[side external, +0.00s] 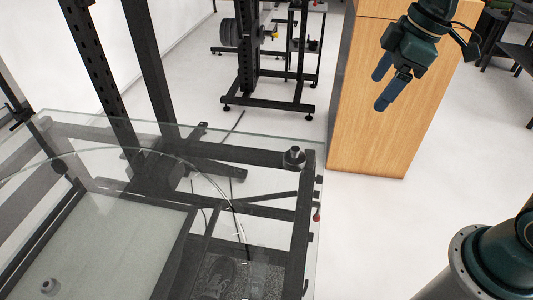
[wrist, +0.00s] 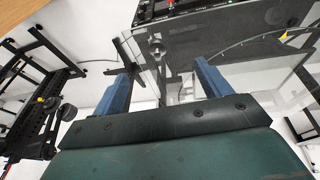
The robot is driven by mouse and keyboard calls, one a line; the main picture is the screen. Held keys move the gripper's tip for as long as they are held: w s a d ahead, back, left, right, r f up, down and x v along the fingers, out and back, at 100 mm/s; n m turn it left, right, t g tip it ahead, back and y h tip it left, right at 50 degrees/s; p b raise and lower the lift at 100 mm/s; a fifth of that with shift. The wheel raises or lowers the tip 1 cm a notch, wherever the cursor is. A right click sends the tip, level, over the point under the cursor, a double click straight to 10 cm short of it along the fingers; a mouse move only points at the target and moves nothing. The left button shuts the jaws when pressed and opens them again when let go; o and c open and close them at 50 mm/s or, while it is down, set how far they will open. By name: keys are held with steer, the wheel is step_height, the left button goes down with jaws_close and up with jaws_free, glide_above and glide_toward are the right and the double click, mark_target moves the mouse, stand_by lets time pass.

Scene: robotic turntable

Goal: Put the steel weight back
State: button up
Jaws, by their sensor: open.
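A small dark steel weight (side external: 294,157) with a knob on top stands upright near the back right corner of the glass tabletop (side external: 308,141). In the wrist view a round metal piece (wrist: 157,47), which looks like this weight, shows ahead, between the directions of the two fingers. My gripper (side external: 384,85) is open, with its two blue fingers apart and nothing between them. It hangs in the air up and to the right of the weight, well clear of it, in front of the wooden cabinet in the picture. It also shows in the wrist view (wrist: 164,70).
A small round metal piece (side external: 49,286) is at the lower left, seen at the glass table. Dark metal frames stand under and behind the glass. A wooden cabinet (side external: 375,120) stands to the right. A black rack (side external: 247,60) with weight plates is at the back.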

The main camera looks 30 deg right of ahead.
steer(key=s+d+m+t+h, duration=0.1)
steer(key=s+d+m+t, duration=0.1)
steer(key=s+m, duration=0.6)
steer(key=shift+s+d+r+m+t+h, duration=0.35)
steer(key=shift+s+d, duration=0.5)
steer(key=shift+s, duration=2.65)
